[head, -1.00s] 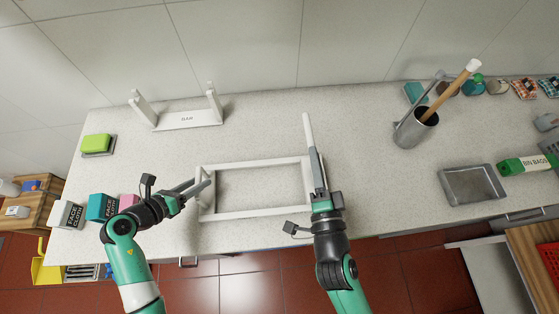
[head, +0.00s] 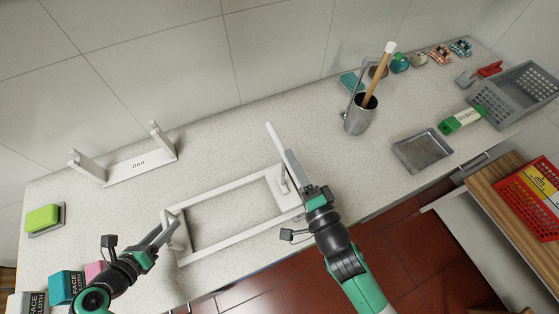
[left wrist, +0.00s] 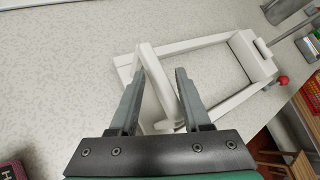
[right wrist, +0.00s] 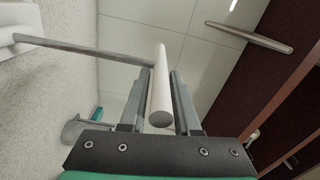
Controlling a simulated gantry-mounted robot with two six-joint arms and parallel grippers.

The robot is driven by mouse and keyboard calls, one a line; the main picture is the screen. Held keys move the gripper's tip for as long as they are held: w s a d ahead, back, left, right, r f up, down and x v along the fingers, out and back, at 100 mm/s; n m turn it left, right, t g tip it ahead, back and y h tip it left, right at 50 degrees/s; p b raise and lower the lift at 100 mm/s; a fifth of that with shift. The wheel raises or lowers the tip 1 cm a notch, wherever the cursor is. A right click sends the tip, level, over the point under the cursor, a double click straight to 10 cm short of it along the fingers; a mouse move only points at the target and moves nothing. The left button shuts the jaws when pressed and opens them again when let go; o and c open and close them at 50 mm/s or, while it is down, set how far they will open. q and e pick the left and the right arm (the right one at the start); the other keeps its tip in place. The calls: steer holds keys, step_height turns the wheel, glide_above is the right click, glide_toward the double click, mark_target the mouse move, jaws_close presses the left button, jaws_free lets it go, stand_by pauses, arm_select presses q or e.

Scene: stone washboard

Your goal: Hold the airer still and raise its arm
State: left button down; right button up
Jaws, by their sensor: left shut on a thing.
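The airer (head: 224,234) is a white rectangular frame lying on the worktop; it also shows in the left wrist view (left wrist: 205,40). My left gripper (head: 168,230) is shut on the white upright piece at its left end. In the left wrist view, that piece stands between the fingers (left wrist: 160,85). The airer's arm shows as a white bar (head: 274,138) above its right end, with a thin grey rod (right wrist: 80,50) reaching it in the right wrist view. My right gripper (head: 298,172) has this bar (right wrist: 160,90) between its fingers; whether they press on it is unclear.
A white stand (head: 130,168) is at the back left, near a green sponge (head: 42,218). Face cloth boxes (head: 65,287) are at the front left. A metal pot (head: 359,118) with a wooden-handled tool and a metal tray (head: 423,151) are to the right.

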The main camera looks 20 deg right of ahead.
arm_select(q)
steer(key=shift+s+f, duration=0.2)
steer(key=shift+f, duration=0.3)
arm_select(e)
steer(key=shift+o, duration=1.2)
steer(key=shift+a, duration=0.1)
steer(key=shift+s+f, duration=0.1)
steer(key=s, duration=1.1)
steer(key=shift+s, duration=0.35)
arm_select(q)
steer(key=shift+c, duration=1.8)
jaws_free()
steer(key=shift+s+a, duration=0.1)
steer(key=shift+o, duration=0.4)
steer(key=shift+r, duration=0.25)
